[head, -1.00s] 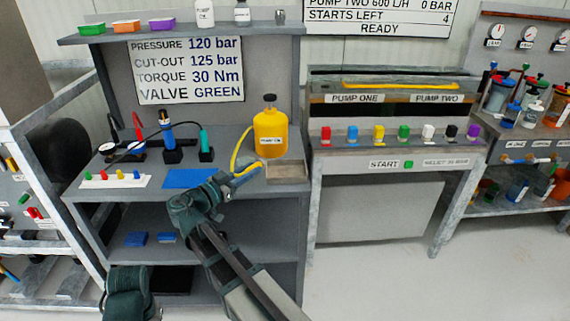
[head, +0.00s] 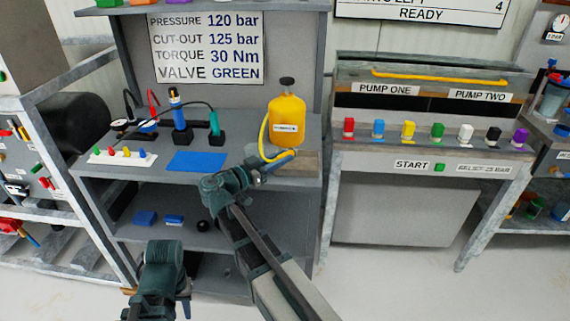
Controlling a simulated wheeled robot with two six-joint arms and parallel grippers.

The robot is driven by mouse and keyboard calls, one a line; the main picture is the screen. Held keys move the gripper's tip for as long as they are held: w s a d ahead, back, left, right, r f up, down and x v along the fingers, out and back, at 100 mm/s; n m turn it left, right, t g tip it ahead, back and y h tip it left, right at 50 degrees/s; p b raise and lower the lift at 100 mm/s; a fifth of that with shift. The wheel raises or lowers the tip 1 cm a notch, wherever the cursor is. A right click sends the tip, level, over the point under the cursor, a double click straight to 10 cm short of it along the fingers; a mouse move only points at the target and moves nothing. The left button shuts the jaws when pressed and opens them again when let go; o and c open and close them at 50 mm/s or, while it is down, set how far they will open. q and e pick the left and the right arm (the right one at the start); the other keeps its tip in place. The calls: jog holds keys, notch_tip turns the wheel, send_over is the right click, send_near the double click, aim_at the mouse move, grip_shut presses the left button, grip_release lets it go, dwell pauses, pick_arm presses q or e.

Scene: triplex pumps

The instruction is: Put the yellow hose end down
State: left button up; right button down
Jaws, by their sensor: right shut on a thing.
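The yellow hose (head: 263,135) curves down from the yellow jug (head: 288,117) on the bench top. My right gripper (head: 277,162) is shut on the hose end, close over the small tray (head: 305,165) at the bench's right front corner. I cannot tell whether the hose end touches the tray. My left gripper (head: 185,303) is low in front of the bench, near the bottom edge of the view. Its fingers are too unclear to judge.
A blue mat (head: 199,162) lies left of the hose. A white strip with coloured pegs (head: 121,156) and upright tools in black holders (head: 181,136) stand further left. The pump stand (head: 410,165) with coloured blocks is to the right, across a narrow gap.

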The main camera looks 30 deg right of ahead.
jog(key=shift+s+a+f+b, duration=0.1)
jog(key=shift+s+f+b, duration=0.05)
jog(key=shift+f+b, duration=0.4)
jog(key=c, duration=1)
grip_release()
jog(key=shift+f, duration=0.1)
jog(key=shift+s, duration=0.1)
